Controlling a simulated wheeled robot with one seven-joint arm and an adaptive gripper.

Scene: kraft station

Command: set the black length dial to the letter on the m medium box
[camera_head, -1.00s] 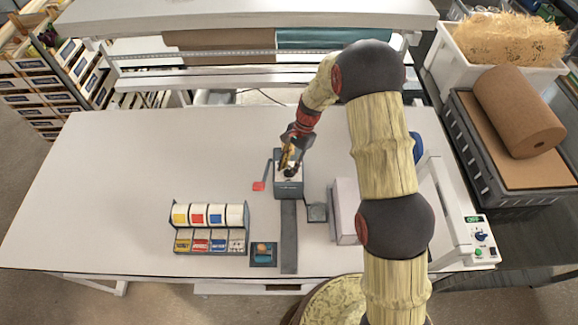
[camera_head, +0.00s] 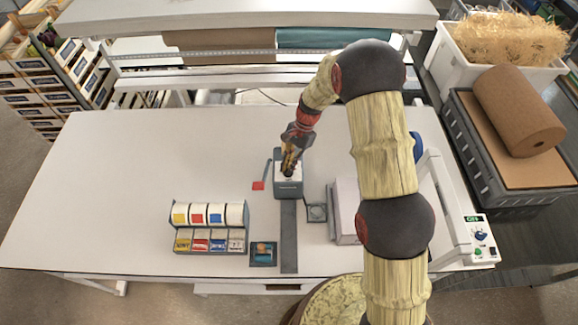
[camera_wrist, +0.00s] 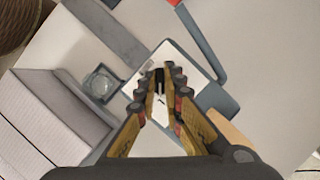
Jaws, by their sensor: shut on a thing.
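The black length dial (camera_wrist: 159,80) shows in the wrist view as a small dark piece between my fingertips, over the white top plate of a grey dispenser (camera_head: 288,189). My gripper (camera_head: 289,171) points down onto this dispenser at the middle of the table. In the wrist view my gripper (camera_wrist: 160,98) is shut on the dial, with its fingers on either side. The fingers hide most of the dial and the marks around it, so its setting cannot be read. I cannot make out an M medium box or its letter in either view.
A crank with a red knob (camera_head: 258,186) stands left of the dispenser. A grey strip (camera_head: 289,240) runs toward the table's front edge. A rack of white rolls (camera_head: 208,215) is at front left; a pale box (camera_head: 346,215) is at right. The left tabletop is clear.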

